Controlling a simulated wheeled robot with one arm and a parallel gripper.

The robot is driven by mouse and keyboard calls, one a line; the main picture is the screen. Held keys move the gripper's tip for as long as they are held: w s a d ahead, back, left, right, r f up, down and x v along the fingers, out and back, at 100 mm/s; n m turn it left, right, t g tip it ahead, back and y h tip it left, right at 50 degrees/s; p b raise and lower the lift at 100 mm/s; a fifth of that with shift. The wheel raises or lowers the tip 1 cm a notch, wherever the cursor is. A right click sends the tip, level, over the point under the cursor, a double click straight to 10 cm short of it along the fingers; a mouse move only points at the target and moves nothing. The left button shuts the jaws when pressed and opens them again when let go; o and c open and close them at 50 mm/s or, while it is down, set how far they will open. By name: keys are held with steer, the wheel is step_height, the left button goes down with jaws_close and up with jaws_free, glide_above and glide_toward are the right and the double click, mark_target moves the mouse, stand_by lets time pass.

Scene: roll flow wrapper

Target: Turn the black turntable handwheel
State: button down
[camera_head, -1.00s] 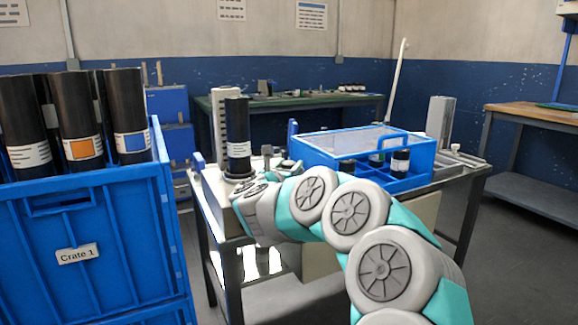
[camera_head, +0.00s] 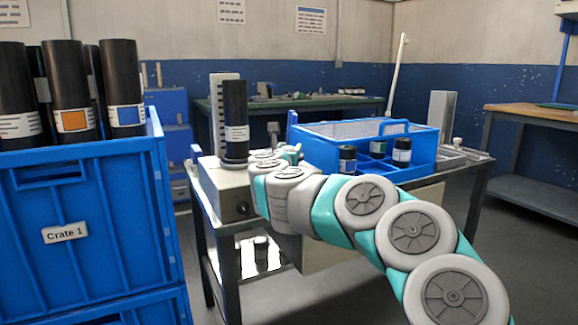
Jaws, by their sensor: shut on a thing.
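A grey-beige turntable unit (camera_head: 225,180) sits on the left end of the metal workbench. A black roll (camera_head: 235,115) with a white label stands upright on top of it. A small round black knob (camera_head: 242,208) shows on the unit's front face; I cannot tell whether it is the handwheel. My arm comes in from the lower right, and its wrist links end close to the right side of the unit. My gripper's fingers are hidden behind these links, so what they touch does not show. No other handwheel can be made out.
A blue Crate 1 (camera_head: 95,205) with several black rolls stands close on the left. A blue open tray (camera_head: 410,172) with dark jars sits on the bench right of the unit. A white ruled upright (camera_head: 222,92) stands behind the roll. Floor at lower right is clear.

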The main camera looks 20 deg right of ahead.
steer(key=shift+f+n+t+y+b, duration=0.4)
steer(key=shift+n+t+y+b, duration=0.4)
steer(key=shift+y, duration=0.4)
steer(key=n+t+y, duration=0.1)
steer(key=y, duration=0.1)
steer(key=shift+r+n+y+p, duration=0.1)
steer(key=shift+n+y+p, duration=0.2)
steer(key=shift+n, duration=0.1)
steer(key=n+y+p, duration=0.1)
steer(key=y+p, duration=0.1)
steer(key=n+y+p, duration=0.2)
steer(key=y, duration=0.1)
steer(key=shift+r+n+t, duration=0.2)
steer(key=shift+n+t, duration=0.1)
steer(key=shift+t, duration=0.1)
steer(key=n+y+p, duration=0.1)
steer(key=y+p, duration=0.1)
steer(key=p, duration=0.1)
steer(key=shift+f+n+y+p, duration=0.1)
steer(key=shift+n+y+p, duration=0.5)
steer(key=shift+y+p, duration=0.25)
steer(key=shift+c, duration=1.4)
jaws_free()
